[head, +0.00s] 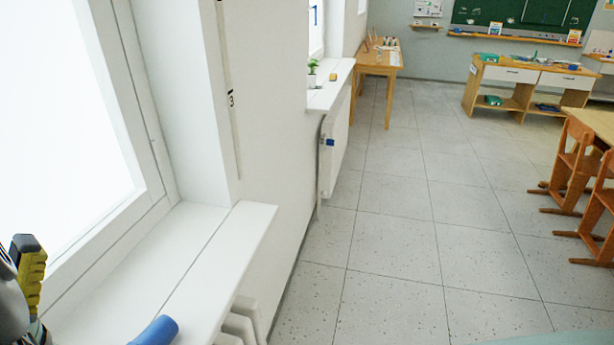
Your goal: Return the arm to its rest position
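At the lower left edge, a ridged yellow and black piece (30,268) shows beside a dark and grey rounded part, cut off by the frame. It appears to be at the end of my arm, in front of the window and above the near windowsill (215,265). I cannot tell whether the yellow piece is part of my gripper or something in it. The fingertips cannot be made out, so open or shut does not show. The rest of my arm is out of view.
A blue rounded cylinder (155,331) shows at the near sill, cut off below. A radiator (335,150) stands under the far sill, which holds a potted plant (312,72). Wooden chairs (575,165) and a table are at right. The tiled floor (400,225) between is clear.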

